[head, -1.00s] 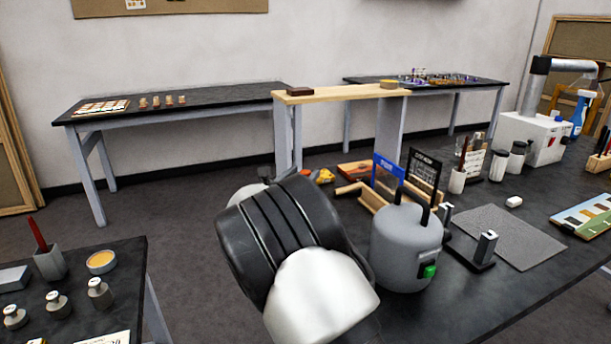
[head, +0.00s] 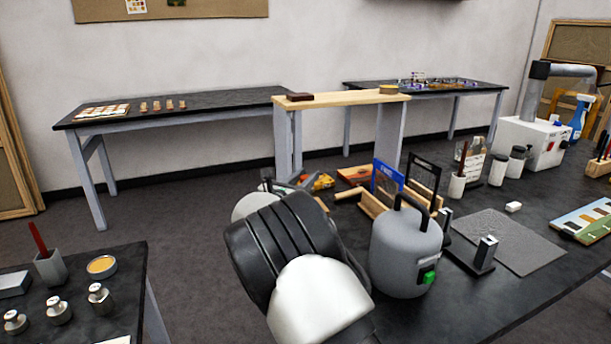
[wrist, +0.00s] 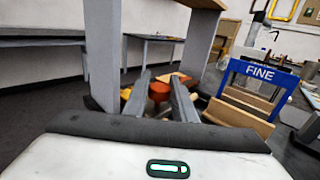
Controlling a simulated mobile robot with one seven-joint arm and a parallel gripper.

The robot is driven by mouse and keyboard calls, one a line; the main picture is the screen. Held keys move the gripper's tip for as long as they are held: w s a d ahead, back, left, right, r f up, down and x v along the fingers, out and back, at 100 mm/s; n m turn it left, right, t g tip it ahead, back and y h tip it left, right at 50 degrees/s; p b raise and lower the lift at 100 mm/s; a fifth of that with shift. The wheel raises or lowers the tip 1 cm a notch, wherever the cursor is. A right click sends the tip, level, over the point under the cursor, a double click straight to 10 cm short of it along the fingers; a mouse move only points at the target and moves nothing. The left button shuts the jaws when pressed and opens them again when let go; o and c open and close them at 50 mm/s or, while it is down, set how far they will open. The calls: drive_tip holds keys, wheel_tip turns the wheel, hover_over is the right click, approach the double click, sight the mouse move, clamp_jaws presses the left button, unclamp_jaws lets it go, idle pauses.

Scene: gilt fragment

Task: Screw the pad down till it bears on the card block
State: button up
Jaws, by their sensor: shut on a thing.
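In the wrist view my gripper (wrist: 161,84) reaches forward with a finger on each side of a red-orange round knob (wrist: 159,93). It is shut on this knob. Yellow parts show low beside the fingers. In the head view my own arm hides most of the gripper. Some orange-yellow parts (head: 319,182) show just beyond the arm, by the bench's far edge. I cannot make out the pad or the card block in either view, so the gap between them cannot be told.
A grey rounded machine with a green switch (head: 401,255) stands close right of my arm. A grey mat (head: 508,240) lies further right. A wood-topped stand (head: 345,95) rises beyond.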

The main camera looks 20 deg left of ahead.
drive_tip(key=shift+a+r+m+h+p, duration=0.15)
drive_tip(key=shift+r+m+h+p, duration=0.35)
drive_tip(key=shift+h+p, duration=0.3)
drive_tip(key=shift+w+f+m+g+h+p, duration=0.1)
drive_tip(key=shift+m+g+h+p, duration=0.2)
drive_tip(key=shift+h+p, duration=0.25)
drive_tip(key=shift+f+m+g+h, duration=0.2)
drive_tip(key=shift+m+g+h, duration=0.7)
drive_tip(key=shift+m+h, duration=0.6)
drive_tip(key=shift+h, duration=0.35)
drive_tip(key=o, duration=1)
drive_tip(key=shift+f, duration=0.1)
drive_tip(key=shift+o, duration=0.2)
drive_tip(key=p+v, duration=0.2)
drive_tip(key=v, duration=1.5)
drive_tip(key=shift+s, duration=0.3)
